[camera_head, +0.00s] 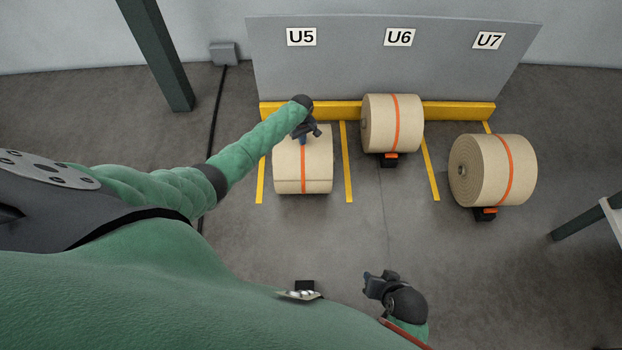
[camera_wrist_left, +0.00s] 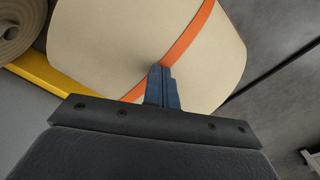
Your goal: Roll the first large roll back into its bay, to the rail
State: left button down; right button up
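A large kraft-paper roll (camera_head: 290,168) with an orange band lies in bay U5, between yellow floor lines. It stands in front of the yellow rail (camera_head: 345,110); the gap between them is narrow or hidden. My left gripper (camera_head: 311,134) is at the roll's far upper side, by the rail. In the left wrist view its blue fingers (camera_wrist_left: 163,84) are together, with nothing seen between them, in front of the roll (camera_wrist_left: 120,45) and its band. Contact cannot be told. My right gripper (camera_head: 372,283) is low, away from the rolls; its fingers are too small to judge.
A second roll (camera_head: 392,124) stands against the rail under U6. A third roll (camera_head: 493,170) stands farther out under U7. Dark-and-orange blocks (camera_head: 389,159) sit at both their near sides. A green-grey post (camera_head: 160,55) stands left. Floor in front of U5 is clear.

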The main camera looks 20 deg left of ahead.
pick_arm(q)
jog(key=shift+a+f, duration=0.1)
jog(key=shift+f, duration=0.25)
jog(key=shift+w, duration=0.1)
jog(key=shift+w+a+b, duration=0.25)
jog(key=shift+w+b, duration=0.1)
jog(key=shift+w, duration=0.15)
jog(key=shift+w+a+b, duration=0.25)
jog(key=shift+w+b, duration=0.05)
jog(key=shift+w, duration=0.25)
jog(key=shift+w+a+r+b, duration=0.1)
jog(key=shift+w+a+b, duration=0.25)
jog(key=shift+w, duration=0.2)
jog(key=shift+w+a+r+b, duration=0.1)
jog(key=shift+w+a+b, duration=0.1)
jog(key=shift+w+b, duration=0.25)
jog(key=shift+w+a+b, duration=0.3)
jog(key=shift+w+b, duration=0.1)
jog(key=shift+w, duration=0.2)
jog(key=shift+w+a+b, duration=0.25)
jog(key=shift+w+b, duration=0.1)
jog(key=shift+w, duration=0.25)
